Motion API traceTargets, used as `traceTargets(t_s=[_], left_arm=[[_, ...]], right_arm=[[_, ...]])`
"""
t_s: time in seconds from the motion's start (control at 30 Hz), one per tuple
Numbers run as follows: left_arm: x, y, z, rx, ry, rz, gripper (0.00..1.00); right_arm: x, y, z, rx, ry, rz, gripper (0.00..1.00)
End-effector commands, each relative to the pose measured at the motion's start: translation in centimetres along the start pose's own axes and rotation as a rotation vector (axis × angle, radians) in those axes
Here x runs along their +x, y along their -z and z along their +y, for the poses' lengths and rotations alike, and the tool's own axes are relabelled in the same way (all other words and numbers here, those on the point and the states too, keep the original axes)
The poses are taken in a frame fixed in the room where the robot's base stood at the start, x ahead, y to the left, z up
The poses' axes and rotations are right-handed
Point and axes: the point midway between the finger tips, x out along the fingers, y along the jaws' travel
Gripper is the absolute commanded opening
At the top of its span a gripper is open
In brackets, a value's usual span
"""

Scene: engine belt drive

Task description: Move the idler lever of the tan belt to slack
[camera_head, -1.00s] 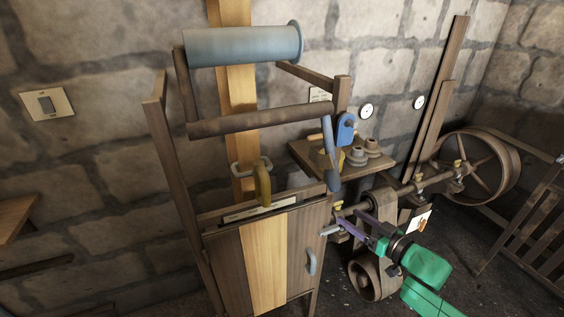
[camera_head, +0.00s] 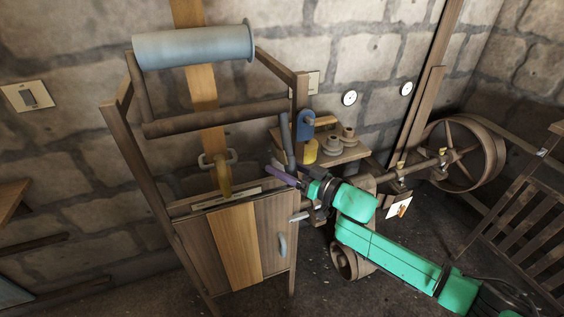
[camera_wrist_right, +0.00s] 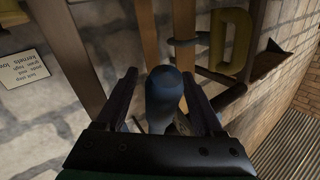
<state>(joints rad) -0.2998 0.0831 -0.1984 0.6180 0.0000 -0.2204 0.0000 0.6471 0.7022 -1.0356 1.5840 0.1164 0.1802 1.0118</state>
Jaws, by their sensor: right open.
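The tan belt (camera_head: 205,100) runs up from a wooden cabinet past a blue-grey roller (camera_head: 195,47). The lever, a blue-grey bar (camera_head: 287,140), hangs at the cabinet's right side, near the right end of the brown cross bar. My right gripper (camera_head: 272,172) is at the lever's lower end. In the right wrist view, a rounded blue-grey handle end (camera_wrist_right: 165,88) stands between its two open fingers (camera_wrist_right: 160,85). I cannot tell whether either finger touches it. The handle hides what lies behind it. My left gripper is not in view.
A shelf with pots (camera_head: 333,144) and a shaft with a large wheel (camera_head: 465,156) stand to the right.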

Motion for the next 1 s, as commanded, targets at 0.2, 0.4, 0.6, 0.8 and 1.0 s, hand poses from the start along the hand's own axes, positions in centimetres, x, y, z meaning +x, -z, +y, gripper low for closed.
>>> traceTargets(t_s=[0.2, 0.4, 0.6, 0.8, 1.0], left_arm=[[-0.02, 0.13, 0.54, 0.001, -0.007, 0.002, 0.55], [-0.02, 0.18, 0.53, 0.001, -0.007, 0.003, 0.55], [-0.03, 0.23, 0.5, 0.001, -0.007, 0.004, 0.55], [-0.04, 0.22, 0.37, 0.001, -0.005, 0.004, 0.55], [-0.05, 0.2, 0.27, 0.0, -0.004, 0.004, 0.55]], right_arm=[[0.53, -0.04, 0.0, -0.001, 0.0, 0.0, 0.69], [0.48, -0.05, 0.02, -0.001, 0.0, 0.0, 0.23], [0.46, -0.05, 0.04, -0.001, -0.001, 0.0, 0.0], [0.45, -0.06, 0.05, -0.001, -0.001, -0.001, 0.0], [0.45, -0.07, 0.05, -0.001, -0.001, -0.001, 0.0]])
